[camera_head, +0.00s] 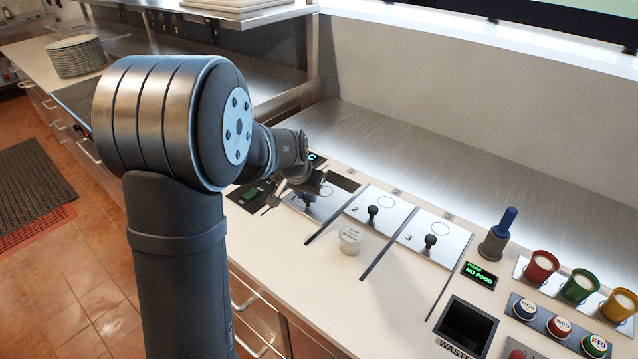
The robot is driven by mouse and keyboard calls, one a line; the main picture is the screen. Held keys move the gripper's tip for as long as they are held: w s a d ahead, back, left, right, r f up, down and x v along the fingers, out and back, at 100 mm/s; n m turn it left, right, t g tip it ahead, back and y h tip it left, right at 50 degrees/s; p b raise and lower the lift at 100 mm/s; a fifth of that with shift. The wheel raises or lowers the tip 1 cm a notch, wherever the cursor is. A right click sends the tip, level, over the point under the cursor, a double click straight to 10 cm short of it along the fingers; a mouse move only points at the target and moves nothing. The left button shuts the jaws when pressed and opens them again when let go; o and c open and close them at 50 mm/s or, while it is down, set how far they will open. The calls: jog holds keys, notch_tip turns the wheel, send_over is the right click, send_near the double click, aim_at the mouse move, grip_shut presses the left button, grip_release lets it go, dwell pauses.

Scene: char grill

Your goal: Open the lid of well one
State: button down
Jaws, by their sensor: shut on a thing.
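The lid of well one (325,208) is a pale metal plate at the left end of a row of lids on the counter. My gripper (308,194) is over it, shut on its dark knob (308,202). My wrist hides much of the lid and its number. A dark gap (344,181) shows along the back right of well one, beyond the plate. I cannot tell if the plate is raised or tilted.
Lid two (390,215) and lid three (448,240) lie flat to the right, each with an upright black knob. A small white-lidded tub (350,239) stands in front. A blue-handled tool (497,237), coloured cups and a waste opening (466,325) are further right.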

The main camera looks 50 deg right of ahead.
jog(key=a, duration=0.6)
jog(key=shift+a, duration=0.25)
jog(key=c, duration=1.2)
grip_release()
jog(key=shift+o, duration=0.2)
jog(key=v, duration=1.7)
jog(key=shift+r, duration=0.2)
jog(key=shift+f, duration=0.15)
jog(key=x, duration=1.7)
jog(key=shift+f, duration=0.1)
